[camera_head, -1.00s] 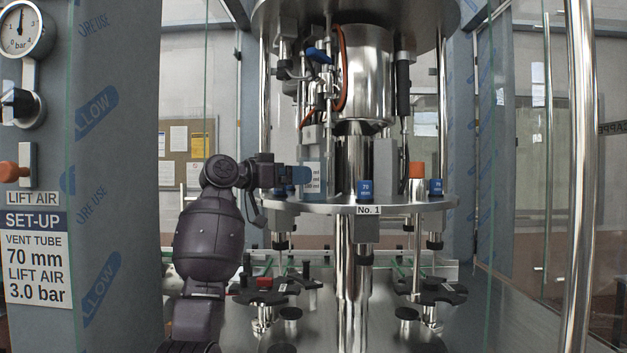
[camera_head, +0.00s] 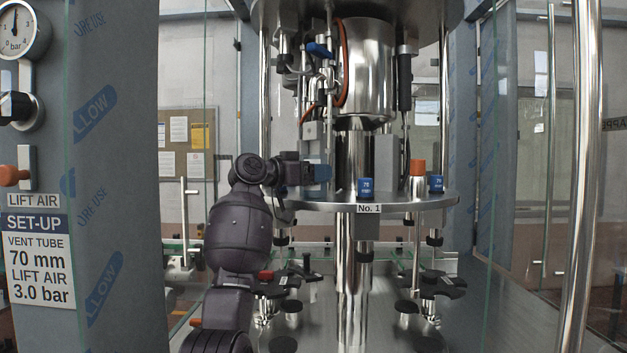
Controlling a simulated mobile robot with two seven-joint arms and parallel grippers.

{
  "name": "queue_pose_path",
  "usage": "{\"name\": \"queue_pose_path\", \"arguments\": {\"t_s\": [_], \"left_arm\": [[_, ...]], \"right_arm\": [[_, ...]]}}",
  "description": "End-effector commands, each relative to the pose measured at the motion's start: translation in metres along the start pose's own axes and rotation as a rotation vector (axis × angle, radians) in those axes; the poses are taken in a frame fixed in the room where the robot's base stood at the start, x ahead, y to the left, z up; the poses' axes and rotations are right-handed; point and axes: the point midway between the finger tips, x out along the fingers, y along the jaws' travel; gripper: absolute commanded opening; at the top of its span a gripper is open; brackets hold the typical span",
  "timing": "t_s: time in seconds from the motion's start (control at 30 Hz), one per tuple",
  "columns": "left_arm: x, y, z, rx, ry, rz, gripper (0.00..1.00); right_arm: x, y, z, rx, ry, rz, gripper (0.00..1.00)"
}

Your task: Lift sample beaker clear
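My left gripper (camera_head: 318,173) has blue-grey fingertips and reaches in from the left, just above the round metal plate (camera_head: 400,206) marked "No. 1". I see its fingers from the side, overlapping, so the gap between them is hidden. I cannot make out a beaker in this view, and I cannot tell whether something is between the fingertips. My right gripper is out of view.
Blue "70 mm" caps (camera_head: 366,187) and an orange-topped post (camera_head: 418,168) stand on the plate. A steel cylinder (camera_head: 365,75) and tubing hang above. Black star-shaped holders (camera_head: 437,284) lie below. A steel post (camera_head: 583,180) and glass edges flank the space.

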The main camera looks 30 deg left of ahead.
Motion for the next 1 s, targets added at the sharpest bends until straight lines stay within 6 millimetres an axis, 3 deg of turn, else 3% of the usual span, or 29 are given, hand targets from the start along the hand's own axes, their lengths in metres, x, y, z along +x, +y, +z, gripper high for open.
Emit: {"name": "queue_pose_path", "arguments": {"t_s": [0.03, 0.2, 0.57, 1.0], "left_arm": [[0.000, 0.000, 0.000, 0.000, 0.000, 0.000, 0.65], [0.000, 0.000, 0.000, 0.000, 0.000, 0.000, 0.40], [-0.001, 0.000, -0.011, 0.003, 0.002, 0.000, 0.39], [-0.001, 0.000, -0.084, 0.001, 0.001, 0.000, 0.39]], "right_arm": [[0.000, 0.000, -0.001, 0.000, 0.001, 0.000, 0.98], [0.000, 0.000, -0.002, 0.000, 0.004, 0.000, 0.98], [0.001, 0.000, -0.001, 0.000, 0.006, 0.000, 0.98], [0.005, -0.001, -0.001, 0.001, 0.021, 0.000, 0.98]]}}
